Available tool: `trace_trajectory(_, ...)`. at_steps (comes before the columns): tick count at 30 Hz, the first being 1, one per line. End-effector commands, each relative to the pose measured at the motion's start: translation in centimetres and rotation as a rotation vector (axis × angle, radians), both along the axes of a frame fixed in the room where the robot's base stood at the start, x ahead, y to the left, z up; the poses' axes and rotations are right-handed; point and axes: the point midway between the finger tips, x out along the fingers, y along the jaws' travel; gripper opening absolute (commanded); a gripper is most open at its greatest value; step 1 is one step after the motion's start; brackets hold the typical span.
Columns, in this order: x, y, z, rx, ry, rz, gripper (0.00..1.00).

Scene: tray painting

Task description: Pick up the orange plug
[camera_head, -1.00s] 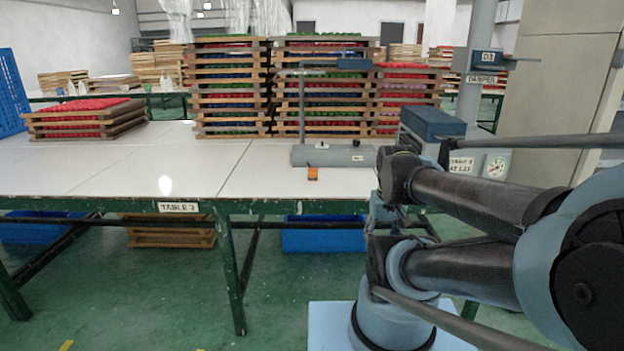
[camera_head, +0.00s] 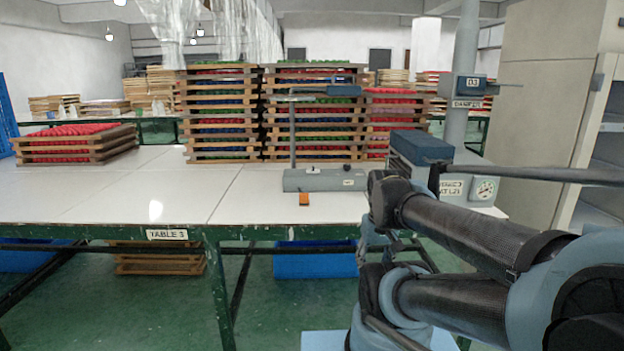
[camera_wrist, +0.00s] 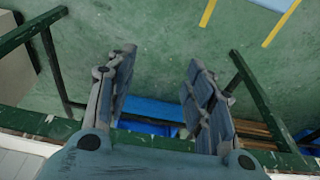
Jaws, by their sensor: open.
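The orange plug (camera_head: 304,199) is a small block on the white table top (camera_head: 120,190), just in front of the grey base of a stand (camera_head: 325,180). My gripper (camera_wrist: 160,85) shows in the wrist view with its two fingers apart and nothing between them. It points down past the green table edge, over the floor. The plug does not show in the wrist view. In the head view my arm is at the right, to the right of the plug, and the fingers cannot be made out clearly there.
Tall stacks of wooden trays (camera_head: 222,115) with coloured pieces stand behind the stand. A low tray stack (camera_head: 75,145) is at the left. A grey post (camera_head: 467,60) and a blue-topped box (camera_head: 422,146) are at the right. The table's front left is clear. Blue bins (camera_head: 315,262) lie underneath.

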Motion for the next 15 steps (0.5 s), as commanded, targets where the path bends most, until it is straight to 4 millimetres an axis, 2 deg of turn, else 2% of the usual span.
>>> trace_trajectory(2,-0.2,0.1,0.5,0.01,0.0,-0.02,0.48)
trace_trajectory(5,1.1,0.5,2.0,0.037,0.008,-0.081,0.48)
trace_trajectory(15,8.1,2.8,9.0,0.179,0.069,-0.422,0.48)
